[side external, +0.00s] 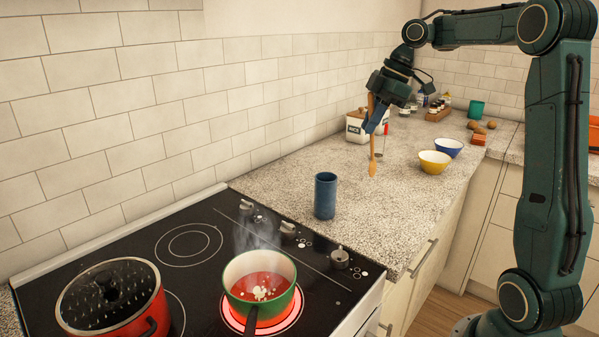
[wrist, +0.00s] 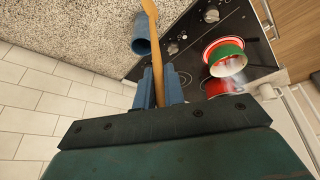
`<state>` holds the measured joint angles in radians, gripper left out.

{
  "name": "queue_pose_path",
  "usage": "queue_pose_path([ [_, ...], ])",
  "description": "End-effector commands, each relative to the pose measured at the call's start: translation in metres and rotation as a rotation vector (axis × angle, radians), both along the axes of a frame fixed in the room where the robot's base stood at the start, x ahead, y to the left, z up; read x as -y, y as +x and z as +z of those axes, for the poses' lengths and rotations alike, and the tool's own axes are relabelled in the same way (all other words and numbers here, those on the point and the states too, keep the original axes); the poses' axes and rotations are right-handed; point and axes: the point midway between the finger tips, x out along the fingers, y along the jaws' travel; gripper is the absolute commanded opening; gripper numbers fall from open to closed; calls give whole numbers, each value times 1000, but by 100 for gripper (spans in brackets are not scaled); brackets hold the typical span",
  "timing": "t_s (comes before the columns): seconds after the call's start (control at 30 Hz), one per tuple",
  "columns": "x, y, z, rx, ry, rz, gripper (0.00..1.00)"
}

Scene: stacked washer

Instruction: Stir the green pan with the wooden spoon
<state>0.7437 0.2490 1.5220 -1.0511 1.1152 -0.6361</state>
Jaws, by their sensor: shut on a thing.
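My gripper (side external: 377,117) is shut on the wooden spoon (side external: 372,150) and holds it upright above the counter, beyond the blue cylinder. The spoon's lower end hangs free. In the wrist view the spoon (wrist: 156,50) runs up from between the blue fingers (wrist: 160,88). The green pan (side external: 272,310) sits on a glowing red burner at the front of the hob, well away from the spoon. It holds red liquid with pale lumps, and steam rises. The pan also shows in the wrist view (wrist: 226,52).
A blue cylindrical holder (side external: 325,196) stands on the counter between spoon and hob. A red pot (side external: 115,297) with a lid sits on the hob at left. Yellow (side external: 434,162) and blue (side external: 449,147) bowls stand at right. A white container (side external: 357,127) is near the wall.

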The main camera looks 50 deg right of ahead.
Motion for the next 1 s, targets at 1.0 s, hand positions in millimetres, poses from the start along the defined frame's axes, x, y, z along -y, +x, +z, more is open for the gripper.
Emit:
queue_pose_path([
  [1.0,-248,60,2,-91,42,-9,0],
])
